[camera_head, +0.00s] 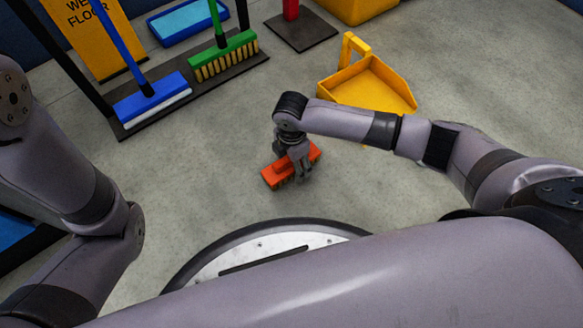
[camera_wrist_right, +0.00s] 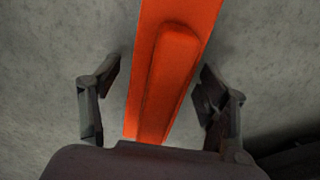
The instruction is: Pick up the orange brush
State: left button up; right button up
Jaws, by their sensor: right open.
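The orange brush (camera_head: 272,178) lies on the grey floor in front of my base, bristles down, in the head view. In the right wrist view the brush (camera_wrist_right: 172,70) runs lengthwise between the fingers, with its raised grip on top. My right gripper (camera_head: 298,174) is right over the brush and hides part of it. In the wrist view the right gripper (camera_wrist_right: 158,88) is open, one finger on each side of the brush, with gaps between. My left arm shows at the left, but its gripper is out of view.
A yellow dustpan (camera_head: 375,84) stands on the floor beyond my right arm. A blue broom (camera_head: 150,98) and a green broom (camera_head: 225,55) rest on a dark mat (camera_head: 190,103) at the upper left. A yellow wet-floor sign (camera_head: 85,40) stands behind. The floor around the brush is clear.

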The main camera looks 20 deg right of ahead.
jog(key=shift+f, duration=0.1)
jog(key=shift+c, duration=0.5)
jog(key=c, duration=1.3)
